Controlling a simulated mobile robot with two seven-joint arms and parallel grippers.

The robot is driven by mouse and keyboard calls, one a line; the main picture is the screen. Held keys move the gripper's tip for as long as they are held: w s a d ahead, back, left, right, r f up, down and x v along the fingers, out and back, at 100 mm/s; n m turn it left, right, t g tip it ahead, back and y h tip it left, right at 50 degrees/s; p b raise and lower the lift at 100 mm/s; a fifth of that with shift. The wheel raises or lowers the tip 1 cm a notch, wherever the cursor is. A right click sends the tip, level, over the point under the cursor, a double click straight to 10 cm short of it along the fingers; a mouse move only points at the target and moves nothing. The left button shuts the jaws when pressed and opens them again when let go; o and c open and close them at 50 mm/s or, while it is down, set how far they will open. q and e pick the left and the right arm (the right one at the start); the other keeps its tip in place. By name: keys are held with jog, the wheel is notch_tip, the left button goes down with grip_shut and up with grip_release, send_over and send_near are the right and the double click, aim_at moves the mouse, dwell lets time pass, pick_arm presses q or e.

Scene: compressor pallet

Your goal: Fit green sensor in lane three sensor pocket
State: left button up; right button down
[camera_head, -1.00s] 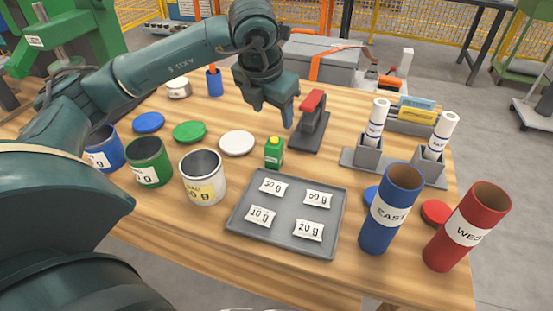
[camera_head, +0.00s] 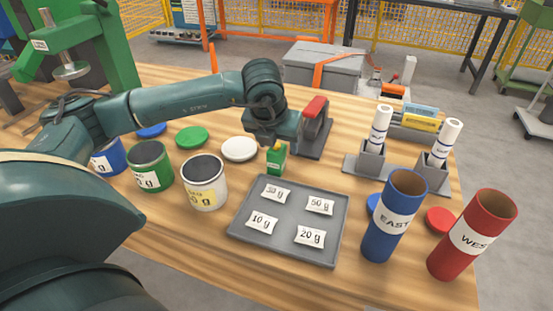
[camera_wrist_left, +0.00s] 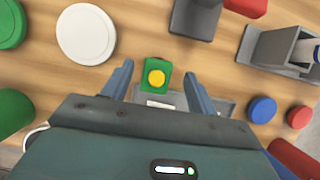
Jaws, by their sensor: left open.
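A small green block-shaped item with a yellow round top (camera_wrist_left: 156,78) stands upright on the wooden table; it also shows in the head view (camera_head: 276,161), behind the grey tray. It is the nearest match to a green sensor, but I cannot tell that it is one. My left gripper (camera_head: 270,147) is low over it, pointing down. In the left wrist view my open fingers (camera_wrist_left: 159,69) lie on either side of the green item, with gaps to both. I see no pocket marked lane three. My right gripper is not in view.
The grey tray (camera_head: 236,229) holds labelled weight packets. Blue EAST (camera_head: 393,217) and red WEST (camera_head: 474,236) tubes stand right of it. A red-topped grey device (camera_head: 314,127) is close beside my gripper. Open cans and coloured lids lie left. White cylinders stand in grey holders (camera_head: 371,160).

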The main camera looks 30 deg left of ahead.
aim_at(277, 151)
pick_arm(q)
jog(key=shift+s+x, duration=0.15)
jog(key=shift+x, duration=0.8)
jog(key=shift+s+x, duration=0.15)
jog(key=shift+x, duration=0.85)
jog(key=shift+a+f, duration=0.1)
jog(key=shift+a, duration=0.05)
jog(key=shift+c, duration=0.5)
jog(key=c, duration=1)
jog(key=shift+c, duration=0.6)
